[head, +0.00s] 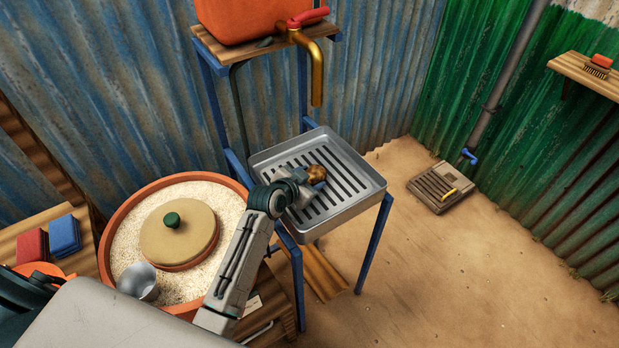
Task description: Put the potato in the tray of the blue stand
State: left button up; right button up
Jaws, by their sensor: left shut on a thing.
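The potato (316,173) is a small brown lump in the head view, at the tip of my left gripper (311,178). My left gripper is shut on it, over the grey slatted tray (368,190) of the blue stand (374,243). I cannot tell whether the potato touches the slats or is held just above them. My left arm comes up from below and hides part of the tray's left side. My right gripper is not in view.
A brass tap (316,75) hangs above the tray's back, beside an orange container (240,18) on a shelf. Left of the stand is a round clay tub (112,235) of pale grains with a lidded pot (180,234) and a metal cup (138,281). The tray's right part is clear.

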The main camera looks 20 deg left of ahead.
pick_arm(q)
jog(key=o, duration=0.8)
jog(key=shift+f, duration=0.1)
jog(key=shift+c, duration=0.2)
jog(key=shift+s+r, duration=0.1)
jog(key=shift+r, duration=0.1)
jog(key=b+v, duration=0.1)
jog(key=v, duration=1.1)
